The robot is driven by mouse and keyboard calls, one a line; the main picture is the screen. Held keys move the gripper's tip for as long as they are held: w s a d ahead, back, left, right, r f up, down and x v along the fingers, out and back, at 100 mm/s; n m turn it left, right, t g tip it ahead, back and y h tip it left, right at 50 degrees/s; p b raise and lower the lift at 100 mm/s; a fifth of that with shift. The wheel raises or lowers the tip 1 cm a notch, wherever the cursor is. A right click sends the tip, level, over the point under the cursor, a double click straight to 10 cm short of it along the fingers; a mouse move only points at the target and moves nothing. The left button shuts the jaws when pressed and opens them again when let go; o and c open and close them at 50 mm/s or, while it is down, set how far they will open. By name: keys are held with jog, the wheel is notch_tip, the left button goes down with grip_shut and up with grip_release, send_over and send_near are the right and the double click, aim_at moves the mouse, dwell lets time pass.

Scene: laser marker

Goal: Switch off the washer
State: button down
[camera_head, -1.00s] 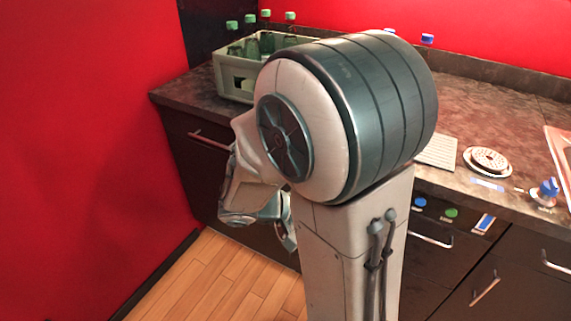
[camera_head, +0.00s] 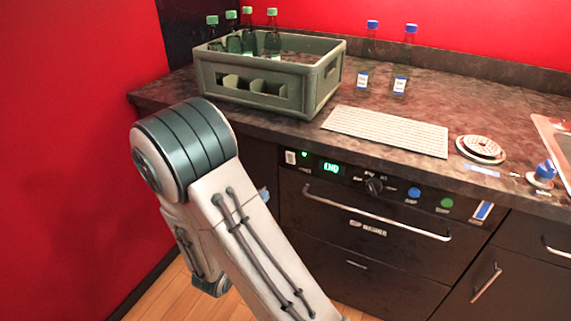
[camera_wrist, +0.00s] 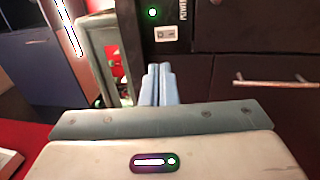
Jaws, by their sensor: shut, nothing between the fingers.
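The washer (camera_head: 375,235) is a dark front built in under the counter. Its top panel has a lit green display reading END (camera_head: 330,168), a dial (camera_head: 374,186), and blue and green buttons. A small white power switch (camera_head: 290,157) sits at the panel's left end beside a green light. In the wrist view the power switch (camera_wrist: 165,33) shows close to a green light and a POWER label. My gripper (camera_wrist: 158,68) is shut and empty, its pale blue fingertips just below the switch in that picture. In the head view only a bluish bit of it (camera_head: 264,194) shows past my arm.
A grey-green crate (camera_head: 250,98) with green-capped bottles stands on the counter (camera_head: 455,110). Two blue-capped bottles, a white ridged mat (camera_head: 388,131) and a round drain (camera_head: 481,148) are also there. A washer handle (camera_head: 375,213) sticks out below the panel. A red wall is at left.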

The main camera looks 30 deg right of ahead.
aim_at(290, 155)
jog(key=p+x, duration=0.1)
jog(key=x, duration=1.3)
